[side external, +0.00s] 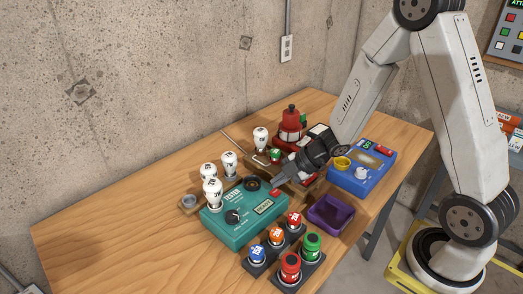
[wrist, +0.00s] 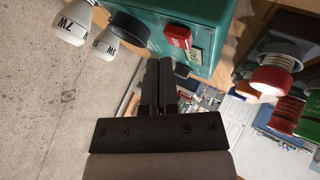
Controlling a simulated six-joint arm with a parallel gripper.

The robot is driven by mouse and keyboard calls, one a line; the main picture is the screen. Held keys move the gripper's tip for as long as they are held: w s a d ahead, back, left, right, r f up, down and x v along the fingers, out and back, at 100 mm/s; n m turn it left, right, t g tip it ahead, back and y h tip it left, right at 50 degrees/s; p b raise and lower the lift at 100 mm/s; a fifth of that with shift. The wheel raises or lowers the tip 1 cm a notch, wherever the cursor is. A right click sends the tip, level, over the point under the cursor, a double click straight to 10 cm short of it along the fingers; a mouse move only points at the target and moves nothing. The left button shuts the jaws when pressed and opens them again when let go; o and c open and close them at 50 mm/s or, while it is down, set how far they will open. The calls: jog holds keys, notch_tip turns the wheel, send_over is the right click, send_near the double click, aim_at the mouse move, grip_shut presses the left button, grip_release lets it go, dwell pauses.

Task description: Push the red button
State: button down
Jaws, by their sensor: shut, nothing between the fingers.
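The red button (side external: 274,194) sits on the right end of the teal tester box (side external: 228,226), close to its small display. It also shows in the wrist view (wrist: 177,37) as a red block on the teal box. My gripper (side external: 278,182) is shut and empty. Its fingertips are just above and behind the red button in the side view. In the wrist view, the shut fingers (wrist: 160,66) point toward the box, a little below the button in the picture. The fingers and button look apart there.
White bulbs (side external: 229,164) stand behind and left of the tester. Coloured caps in dark holders (side external: 257,268) stand in front. A purple tray (side external: 331,213) and blue box (side external: 361,170) lie to the right, a red device (side external: 290,124) behind. The table's left part is clear.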

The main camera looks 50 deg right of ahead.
aim_at(278, 191)
jog(key=shift+f, duration=0.2)
jog(key=shift+f, duration=0.25)
jog(key=shift+f, duration=0.45)
dwell(1.5)
jog(key=shift+r, duration=0.9)
jog(key=shift+r, duration=2.5)
